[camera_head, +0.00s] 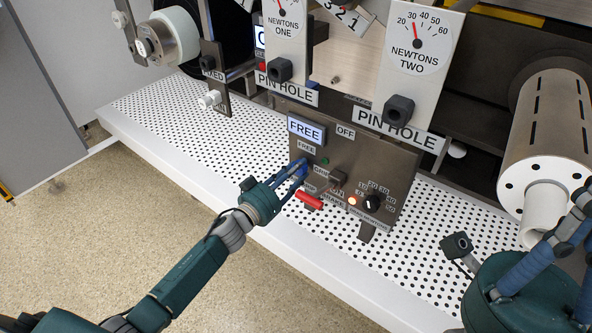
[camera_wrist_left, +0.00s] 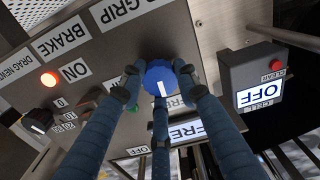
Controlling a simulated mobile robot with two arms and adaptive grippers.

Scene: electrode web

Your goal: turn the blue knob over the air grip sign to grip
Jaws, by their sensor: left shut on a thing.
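The blue knob (camera_wrist_left: 160,80) is round with a white mark on its face, on a grey control panel (camera_head: 385,165). My left gripper (camera_head: 297,171) reaches it from the front left and is shut on it. In the left wrist view its dark-tipped blue fingers close around the knob (camera_head: 301,168). The air grip sign (camera_wrist_left: 125,8) is beside the knob, partly cut off by the picture edge. A lit display (camera_head: 306,130) on the panel reads FREE. My right gripper (camera_head: 560,240) is at the right edge, partly cut off, its fingertips unclear.
A green lamp (camera_head: 325,161), a red handle (camera_head: 309,199), a glowing lamp (camera_head: 352,199) and a black dial (camera_head: 371,203) crowd the panel near my left fingers. Two dial plates stand above. A metal roller (camera_head: 548,150) is at the right. The white perforated shelf (camera_head: 200,150) is mostly bare.

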